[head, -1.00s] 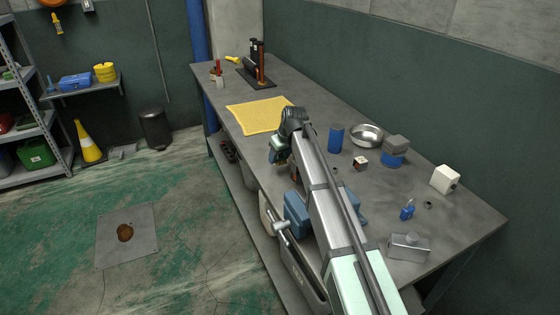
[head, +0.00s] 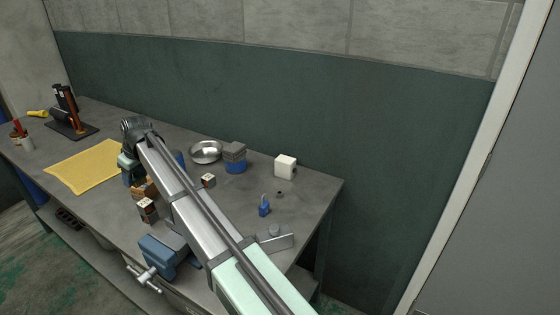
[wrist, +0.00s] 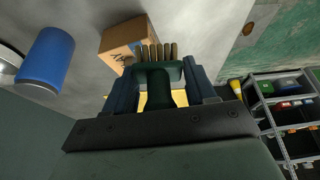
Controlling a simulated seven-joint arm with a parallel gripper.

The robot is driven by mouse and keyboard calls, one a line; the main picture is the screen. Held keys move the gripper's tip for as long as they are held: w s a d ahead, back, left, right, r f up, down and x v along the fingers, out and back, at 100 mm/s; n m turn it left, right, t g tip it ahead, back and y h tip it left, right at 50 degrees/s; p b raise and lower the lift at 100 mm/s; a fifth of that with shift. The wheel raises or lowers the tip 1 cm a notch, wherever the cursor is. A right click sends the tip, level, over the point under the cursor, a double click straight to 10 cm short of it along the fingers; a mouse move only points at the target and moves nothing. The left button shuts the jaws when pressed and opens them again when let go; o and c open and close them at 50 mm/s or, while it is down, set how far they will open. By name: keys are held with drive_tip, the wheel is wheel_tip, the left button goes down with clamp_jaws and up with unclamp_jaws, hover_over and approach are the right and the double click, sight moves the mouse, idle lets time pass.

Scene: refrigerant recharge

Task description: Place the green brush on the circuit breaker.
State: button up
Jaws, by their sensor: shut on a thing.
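My gripper (head: 128,170) is over the workbench, beside the yellow cloth. In the wrist view its fingers (wrist: 163,92) are shut on the green brush (wrist: 160,90), whose brown bristles point away from the gripper. A tan box with dark marks (wrist: 122,42) is just beyond the bristles; whether they touch it I cannot tell. Two small dark-sided blocks with pale tops stand on the bench, one near the arm (head: 147,208) and one behind it (head: 208,180). I cannot tell for sure which thing is the circuit breaker.
A blue cylinder (wrist: 48,60) stands near the gripper. The yellow cloth (head: 85,166) lies flat to the left.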

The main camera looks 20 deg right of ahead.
drive_tip(key=w+d+r+m, duration=0.1)
drive_tip(key=w+d, duration=0.2)
drive_tip(key=d, duration=0.4)
drive_tip(key=w+d+r+m, duration=0.1)
drive_tip(key=w+d, duration=0.2)
drive_tip(key=d, duration=0.3)
wheel_tip(320, 180, up, 6)
drive_tip(key=m+t+h, duration=0.1)
drive_tip(key=m+h, duration=0.1)
drive_tip(key=m, duration=0.3)
hover_over(284, 157)
drive_tip(key=shift+m+t+h, duration=0.3)
drive_tip(key=shift+m+h, duration=0.2)
drive_tip(key=shift+m, duration=0.1)
drive_tip(key=shift+s+d+f, duration=0.1)
drive_tip(key=shift+s+f, duration=0.1)
drive_tip(key=shift+f, duration=1.55)
drive_tip(key=shift+s+d+f, duration=0.1)
drive_tip(key=shift+s+f, duration=0.15)
drive_tip(key=shift+f, duration=1.45)
drive_tip(key=shift+s+f, duration=0.2)
drive_tip(key=shift+f, duration=1.55)
drive_tip(key=o, duration=1)
drive_tip(key=shift+f, duration=0.15)
drive_tip(key=shift+o, duration=0.2)
